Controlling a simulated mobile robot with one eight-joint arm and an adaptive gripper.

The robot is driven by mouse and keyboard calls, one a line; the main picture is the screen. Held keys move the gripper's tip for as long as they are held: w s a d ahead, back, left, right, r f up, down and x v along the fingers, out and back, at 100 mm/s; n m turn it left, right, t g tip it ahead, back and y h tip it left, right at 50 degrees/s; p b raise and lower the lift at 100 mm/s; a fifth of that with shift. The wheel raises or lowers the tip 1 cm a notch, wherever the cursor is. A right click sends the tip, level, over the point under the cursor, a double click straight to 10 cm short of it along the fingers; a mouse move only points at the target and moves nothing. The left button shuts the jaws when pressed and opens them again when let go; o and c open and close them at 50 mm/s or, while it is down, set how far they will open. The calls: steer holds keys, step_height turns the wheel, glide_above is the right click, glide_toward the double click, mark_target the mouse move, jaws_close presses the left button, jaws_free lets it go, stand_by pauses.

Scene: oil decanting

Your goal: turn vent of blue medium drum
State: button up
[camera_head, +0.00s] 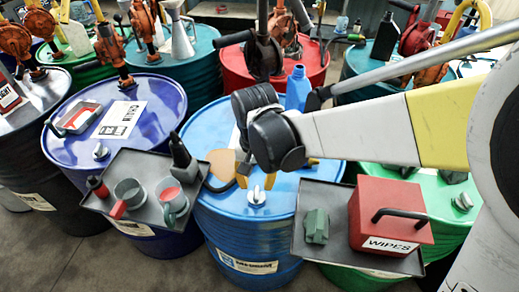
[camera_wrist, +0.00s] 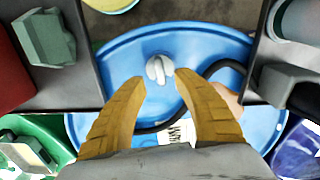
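The blue medium drum (camera_head: 212,205) stands in the middle of the head view, with a white label low on its side. Its small pale vent (camera_head: 257,196) sits near the front edge of the lid. In the wrist view the vent (camera_wrist: 159,69) has a raised grip and lies just beyond the tips, roughly centred between them. My gripper (camera_head: 255,181) is open, with two yellow-orange fingers above the lid; it also shows in the wrist view (camera_wrist: 160,80). Nothing is between the fingers. My arm hides the back of the lid.
A grey tray (camera_head: 140,160) with mugs and a dark bottle overlaps the drum's left side. Another tray (camera_head: 338,258) at right holds a red wipes box (camera_head: 388,215) and a green object (camera_head: 316,226). A black hose (camera_wrist: 222,66) curves over the lid. Other drums stand around.

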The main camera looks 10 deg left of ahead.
mark_target(257, 192)
step_height(257, 192, up, 7)
stand_by(0.3)
steer(key=shift+r, duration=0.1)
